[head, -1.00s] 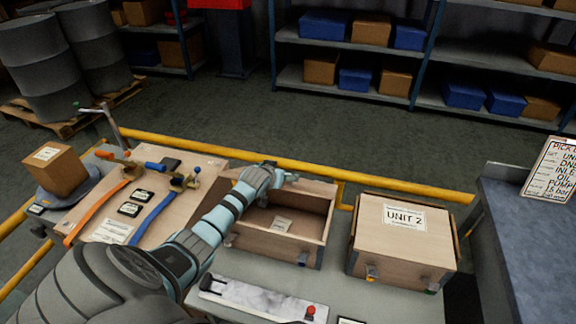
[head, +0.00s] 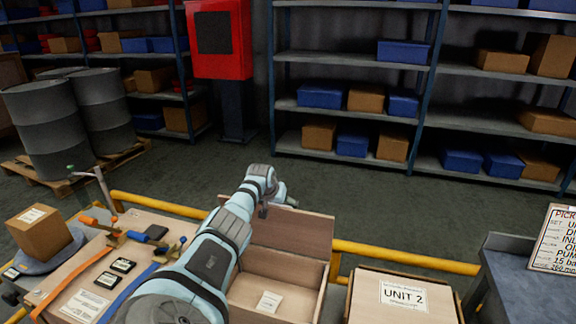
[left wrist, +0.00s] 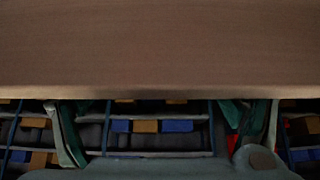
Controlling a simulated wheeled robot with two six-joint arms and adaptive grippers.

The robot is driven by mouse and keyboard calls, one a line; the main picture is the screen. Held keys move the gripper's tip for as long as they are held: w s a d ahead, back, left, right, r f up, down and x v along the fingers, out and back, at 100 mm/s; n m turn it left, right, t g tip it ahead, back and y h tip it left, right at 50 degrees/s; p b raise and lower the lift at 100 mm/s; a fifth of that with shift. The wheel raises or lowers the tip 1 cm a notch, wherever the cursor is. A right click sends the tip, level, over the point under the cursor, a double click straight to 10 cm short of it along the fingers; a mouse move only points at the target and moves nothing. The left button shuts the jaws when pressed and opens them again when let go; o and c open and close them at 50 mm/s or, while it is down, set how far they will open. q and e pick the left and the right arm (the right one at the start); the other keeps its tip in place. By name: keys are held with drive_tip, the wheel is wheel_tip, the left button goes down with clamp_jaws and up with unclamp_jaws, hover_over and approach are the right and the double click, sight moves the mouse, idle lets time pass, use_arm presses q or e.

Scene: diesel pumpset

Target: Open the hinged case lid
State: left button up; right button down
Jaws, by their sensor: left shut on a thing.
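The wooden case (head: 322,288) stands open at the lower middle of the head view, with a white label (head: 268,302) inside. Its hinged lid (head: 292,232) stands raised at the back of the case. My left gripper (head: 274,200) is shut on the lid at its upper edge, and my left arm partly hides the case's left side and the lid's left part. In the left wrist view the lid (left wrist: 160,50) fills the upper half as a plain brown panel. Its edge runs level across that view, with finger parts on both sides below it. My right gripper is out of view.
A closed case marked UNIT 2 (head: 403,297) stands to the right. A tool board (head: 100,268) with straps and clamps lies to the left. A yellow rail (head: 405,256) runs behind the bench. Shelves and drums stand farther back, across open floor.

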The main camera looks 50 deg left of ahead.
use_arm(q)
drive_tip(key=shift+w+d+f, duration=0.1)
drive_tip(key=shift+w+f, duration=0.05)
drive_tip(key=shift+w, duration=0.1)
drive_tip(key=shift+c, duration=0.2)
drive_tip(key=o, duration=1.5)
drive_tip(key=shift+w+f, duration=0.1)
drive_tip(key=v, duration=1.1)
drive_tip(key=shift+r, duration=0.3)
